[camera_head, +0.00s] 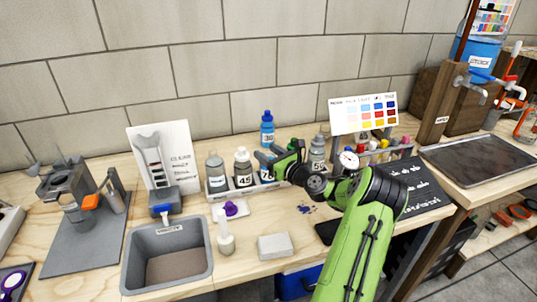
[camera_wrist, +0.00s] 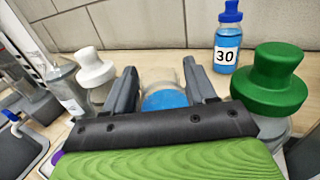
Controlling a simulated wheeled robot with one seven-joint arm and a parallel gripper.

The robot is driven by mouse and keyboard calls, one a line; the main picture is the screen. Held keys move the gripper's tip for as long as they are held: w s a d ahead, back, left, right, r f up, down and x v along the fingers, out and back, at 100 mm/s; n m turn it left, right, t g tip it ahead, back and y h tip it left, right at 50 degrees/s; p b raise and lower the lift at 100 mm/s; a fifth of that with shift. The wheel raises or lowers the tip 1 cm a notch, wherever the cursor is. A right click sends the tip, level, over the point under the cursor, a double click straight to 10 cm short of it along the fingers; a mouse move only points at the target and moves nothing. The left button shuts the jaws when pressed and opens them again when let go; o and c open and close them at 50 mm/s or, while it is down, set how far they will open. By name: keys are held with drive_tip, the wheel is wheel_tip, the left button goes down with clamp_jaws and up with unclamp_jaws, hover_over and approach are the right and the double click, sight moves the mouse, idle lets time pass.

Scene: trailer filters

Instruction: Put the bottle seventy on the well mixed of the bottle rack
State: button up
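The bottle rack (camera_head: 228,195) is a low pale rack on the bench holding several bottles. A bottle whose label seems to read 70 (camera_head: 266,177) stands at its right part, partly hidden by my gripper. My gripper (camera_head: 268,162) is at the top of that bottle. In the wrist view, my gripper's fingers (camera_wrist: 160,75) stand apart on either side of a blue round part with a paler top (camera_wrist: 163,97). Contact on both sides is not clear. I cannot make out which rack well is marked mixed.

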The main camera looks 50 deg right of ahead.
drive_tip(key=shift+o, duration=1.2)
drive_tip(key=shift+s+r, duration=0.15)
drive_tip(key=s+a+p, duration=0.1)
drive_tip(key=s+p, duration=0.1)
drive_tip(key=s, duration=0.9)
drive_tip(key=shift+s+a+p, duration=0.2)
drive_tip(key=shift+s+p, duration=0.15)
